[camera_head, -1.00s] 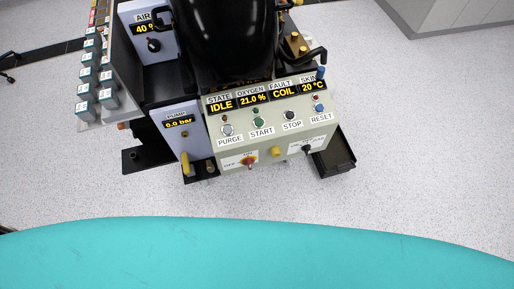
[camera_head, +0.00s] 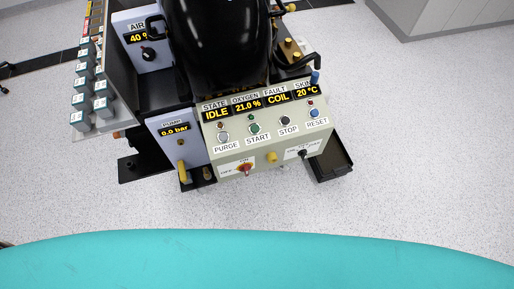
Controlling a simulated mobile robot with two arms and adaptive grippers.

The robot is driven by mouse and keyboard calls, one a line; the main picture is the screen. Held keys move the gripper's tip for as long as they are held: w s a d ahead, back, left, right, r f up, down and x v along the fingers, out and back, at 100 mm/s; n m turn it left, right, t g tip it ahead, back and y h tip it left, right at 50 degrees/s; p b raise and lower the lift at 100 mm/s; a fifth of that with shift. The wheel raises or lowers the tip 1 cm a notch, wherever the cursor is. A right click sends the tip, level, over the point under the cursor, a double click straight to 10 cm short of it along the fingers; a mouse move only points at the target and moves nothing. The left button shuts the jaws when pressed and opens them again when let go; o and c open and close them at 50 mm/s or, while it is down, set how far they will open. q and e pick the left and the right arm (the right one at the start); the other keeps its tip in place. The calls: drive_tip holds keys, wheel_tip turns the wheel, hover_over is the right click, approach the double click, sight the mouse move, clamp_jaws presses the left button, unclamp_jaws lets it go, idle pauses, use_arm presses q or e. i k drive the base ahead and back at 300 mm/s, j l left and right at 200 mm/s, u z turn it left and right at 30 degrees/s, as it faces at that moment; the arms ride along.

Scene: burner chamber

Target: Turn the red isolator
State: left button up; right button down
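The red isolator (camera_head: 245,169) is a small red rotary handle on a yellow plate. It sits low on the front face of the beige control panel (camera_head: 225,172), with OFF marked to its left and ON above it. The handle is too small for me to tell its exact angle. Neither of my grippers shows in the head view.
Above it are PURGE, START, STOP and RESET buttons (camera_head: 254,129) and displays reading IDLE, 21.0 %, COIL and 20 °C. A yellow knob (camera_head: 272,157) and a black selector (camera_head: 303,153) lie to its right. A black tray (camera_head: 331,164) juts out right. Floor in front is clear.

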sight(245, 168)
drive_tip(key=k+l+u, duration=0.2)
drive_tip(key=l, duration=0.25)
drive_tip(key=k+l+u, duration=0.1)
drive_tip(key=l+u, duration=0.15)
drive_tip(key=l, duration=0.2)
drive_tip(key=k+l+u, duration=0.2)
drive_tip(key=l, duration=0.2)
